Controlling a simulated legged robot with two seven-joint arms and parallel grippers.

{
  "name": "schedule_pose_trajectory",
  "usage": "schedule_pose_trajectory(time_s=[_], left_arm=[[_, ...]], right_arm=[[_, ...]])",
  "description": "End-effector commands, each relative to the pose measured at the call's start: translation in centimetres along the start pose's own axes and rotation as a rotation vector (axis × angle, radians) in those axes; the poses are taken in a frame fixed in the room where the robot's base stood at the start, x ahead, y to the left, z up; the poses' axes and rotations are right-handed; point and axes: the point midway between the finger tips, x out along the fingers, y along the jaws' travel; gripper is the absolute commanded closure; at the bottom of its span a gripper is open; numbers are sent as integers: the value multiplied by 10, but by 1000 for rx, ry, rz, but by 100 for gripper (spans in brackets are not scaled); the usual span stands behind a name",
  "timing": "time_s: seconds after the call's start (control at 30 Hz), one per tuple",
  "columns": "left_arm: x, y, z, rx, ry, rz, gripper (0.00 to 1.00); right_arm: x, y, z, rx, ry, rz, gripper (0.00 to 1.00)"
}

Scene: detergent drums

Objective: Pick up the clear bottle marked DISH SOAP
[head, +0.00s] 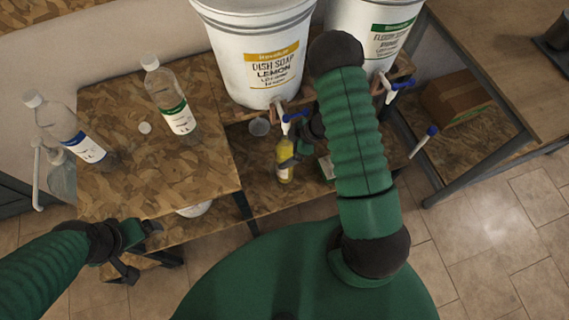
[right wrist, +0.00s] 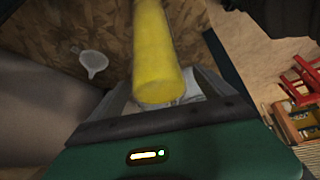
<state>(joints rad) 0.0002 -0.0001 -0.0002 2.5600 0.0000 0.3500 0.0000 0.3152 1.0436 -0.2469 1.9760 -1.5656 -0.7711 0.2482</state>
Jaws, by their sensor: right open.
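A bottle filled with yellow liquid (head: 285,160) stands upright on the lower shelf, below the tap of the drum labelled DISH SOAP LEMON (head: 265,62). Its own label is too small to read. My right gripper (head: 298,152) is at this bottle and partly covers it. In the right wrist view, the yellow bottle (right wrist: 158,60) lies between the open fingers. Two empty-looking clear bottles stand on the left table top, one with a green label (head: 172,100) and one with a blue label (head: 65,128); their small print is unreadable. My left gripper (head: 140,248) is open and empty in front of that table.
A second white drum with a green label (head: 385,35) stands at the right. A cardboard box (head: 452,97) stands further right. The front of the left table top is clear.

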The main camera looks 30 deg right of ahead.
Motion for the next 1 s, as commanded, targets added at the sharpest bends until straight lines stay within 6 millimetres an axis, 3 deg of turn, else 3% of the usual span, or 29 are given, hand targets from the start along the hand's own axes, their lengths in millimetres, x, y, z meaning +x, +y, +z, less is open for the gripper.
schedule_pose_trajectory(time_s=[0.07, 0.27, 0.9, 1.0], left_arm=[[2, 0, 1, 0, 0, 0, 9], [2, 0, 0, 1, 0, 0, 9], [2, 0, 0, 0, 0, 0, 9], [1, 0, 0, 0, 0, 0, 9]], right_arm=[[9, 0, 1, 1, 0, 0, 8], [8, 0, 0, 0, 1, 1, 11], [8, 0, 0, 0, 2, 1, 95], [8, 1, -2, -1, 4, 2, 100]])
